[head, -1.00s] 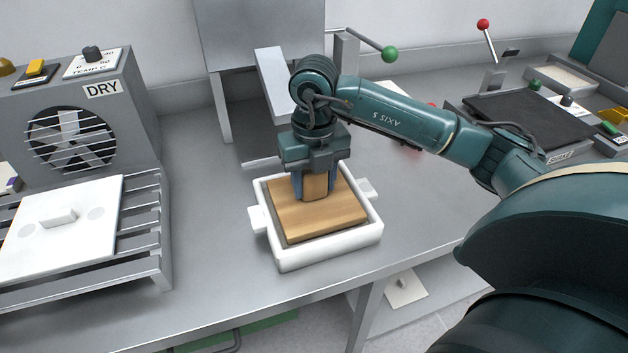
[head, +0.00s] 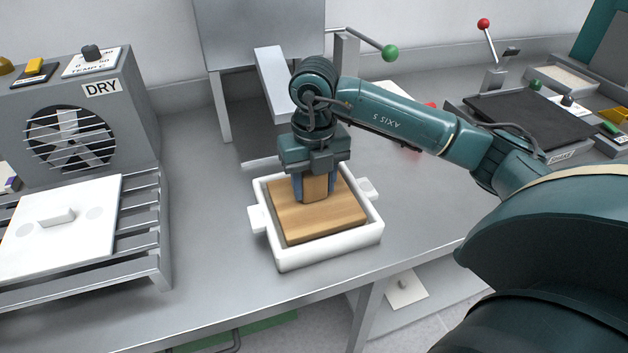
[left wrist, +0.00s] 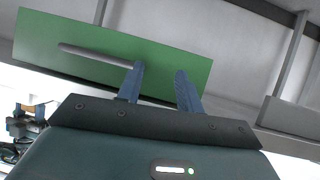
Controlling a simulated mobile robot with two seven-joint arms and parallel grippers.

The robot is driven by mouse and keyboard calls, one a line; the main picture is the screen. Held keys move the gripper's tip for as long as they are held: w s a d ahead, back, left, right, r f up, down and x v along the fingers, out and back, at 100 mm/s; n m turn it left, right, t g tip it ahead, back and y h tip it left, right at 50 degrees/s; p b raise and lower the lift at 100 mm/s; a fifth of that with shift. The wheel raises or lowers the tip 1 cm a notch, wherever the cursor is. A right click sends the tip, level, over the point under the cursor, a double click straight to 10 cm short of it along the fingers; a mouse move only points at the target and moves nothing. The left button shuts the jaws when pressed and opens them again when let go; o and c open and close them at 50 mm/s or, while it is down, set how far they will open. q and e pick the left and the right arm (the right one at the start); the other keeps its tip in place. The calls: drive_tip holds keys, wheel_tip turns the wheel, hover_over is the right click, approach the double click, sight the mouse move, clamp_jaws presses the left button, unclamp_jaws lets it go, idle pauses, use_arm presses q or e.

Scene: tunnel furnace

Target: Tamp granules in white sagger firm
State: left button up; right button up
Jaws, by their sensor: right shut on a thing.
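The white sagger (head: 330,253) stands on the grey bench, a square box with lugs on its sides. A wooden tamper (head: 335,218) with a square plate and a block handle lies inside its walls and covers nearly the whole opening. The granules are hidden beneath the plate. My right gripper (head: 315,192) points down and is shut on the tamper's handle. In the left wrist view my left gripper (left wrist: 160,88) has its two blue fingers apart with nothing between them. My left gripper does not show in the head view.
A DRY fan unit (head: 70,140) and a slatted rack (head: 150,262) holding a white lid (head: 65,240) stand at the left. A press-like frame with a green-knobbed lever (head: 389,54) stands behind. A green panel with a handle (left wrist: 60,45) is near my left gripper.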

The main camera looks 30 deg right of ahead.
drive_tip(key=shift+f+b, duration=0.3)
drive_tip(key=shift+f, duration=0.1)
idle(0.6)
drive_tip(key=shift+r+p, duration=0.6)
drive_tip(key=shift+r, duration=0.2)
drive_tip(key=shift+r+p, duration=2.5)
drive_tip(key=shift+r, duration=1.1)
drive_tip(key=shift+f, duration=0.1)
